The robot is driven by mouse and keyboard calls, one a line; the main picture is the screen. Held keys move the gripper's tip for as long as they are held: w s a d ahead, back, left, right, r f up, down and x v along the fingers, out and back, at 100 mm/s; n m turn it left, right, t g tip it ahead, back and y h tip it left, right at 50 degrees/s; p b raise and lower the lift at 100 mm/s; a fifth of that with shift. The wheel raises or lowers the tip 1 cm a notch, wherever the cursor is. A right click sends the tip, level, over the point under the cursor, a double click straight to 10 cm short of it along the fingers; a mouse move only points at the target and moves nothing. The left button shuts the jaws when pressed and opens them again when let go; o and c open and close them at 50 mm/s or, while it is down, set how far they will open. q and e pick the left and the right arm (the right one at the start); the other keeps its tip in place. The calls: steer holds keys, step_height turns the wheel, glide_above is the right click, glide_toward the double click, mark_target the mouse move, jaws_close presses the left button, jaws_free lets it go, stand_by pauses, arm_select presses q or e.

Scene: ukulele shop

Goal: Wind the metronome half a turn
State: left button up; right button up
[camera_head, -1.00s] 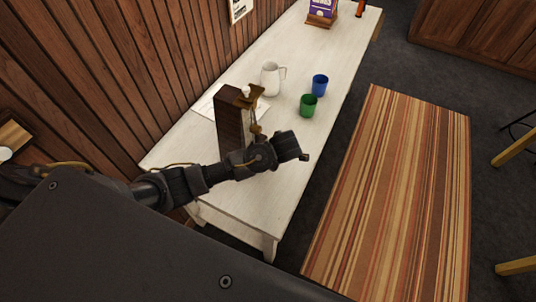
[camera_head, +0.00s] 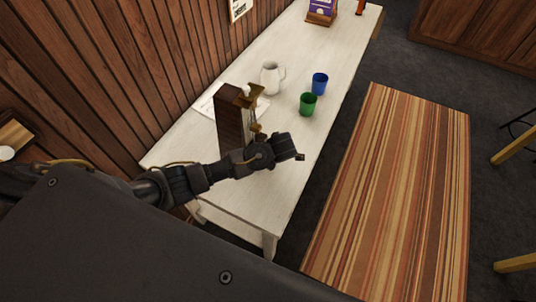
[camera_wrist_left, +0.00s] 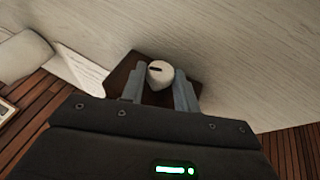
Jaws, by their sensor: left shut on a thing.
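The metronome (camera_head: 231,118) is a tall dark brown wooden body, upright on the near part of the white table, with brass-coloured parts on its right side. In the left wrist view its brown face (camera_wrist_left: 122,72) carries a round pale knob (camera_wrist_left: 158,74) with a short dark mark. My left gripper (camera_wrist_left: 160,71) has one grey finger on each side of this knob and is shut on it. In the head view my left arm passes in front of the metronome's lower part, and the fingers are hard to make out there. My right gripper is not in view.
The white table (camera_head: 235,185) runs along a wood-panelled wall. A white jug (camera_head: 270,78), a green cup (camera_head: 308,105) and a blue cup (camera_head: 320,84) stand beyond the metronome. A paper sheet (camera_wrist_left: 82,68) lies beside it.

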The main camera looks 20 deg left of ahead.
arm_select(q)
steer(key=shift+w+d+r+g+p, duration=0.1)
steer(key=shift+w+r+g+p, duration=0.1)
steer(key=shift+g+p, duration=0.7)
steer(key=shift+w+f+m+g+p, duration=0.15)
steer(key=shift+m+g+p, duration=0.3)
steer(key=shift+g, duration=0.45)
steer(key=shift+w+g, duration=0.1)
steer(key=shift+g, duration=0.5)
steer(key=shift+w+f+m+g+b, duration=0.1)
steer(key=shift+m+g+b, duration=0.25)
steer(key=shift+g, duration=0.45)
steer(key=o, duration=0.9)
steer(key=shift+o, duration=0.2)
